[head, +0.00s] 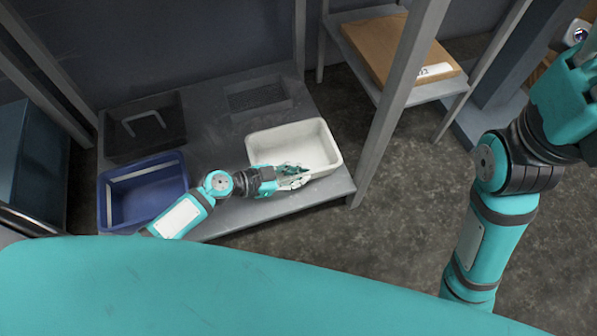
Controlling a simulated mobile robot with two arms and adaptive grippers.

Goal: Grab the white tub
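The white tub (300,143) stands upright on the grey shelf, near its right end, and looks empty. My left gripper (300,176) is at the tub's near side, over or against its near rim. The fingers overlap the rim in the picture, and I cannot tell whether they touch it or how far they are closed. Part of the tub's near wall is hidden behind the gripper. My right arm (500,200) is raised at the right, away from the tub. Its gripper is out of the picture.
A blue bin (143,208) stands left of my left forearm on the grey shelf (210,118). A black bin (174,112) is behind it. A grey upright post (398,95) rises just right of the tub. A cardboard box (400,45) lies on another shelf at the back right.

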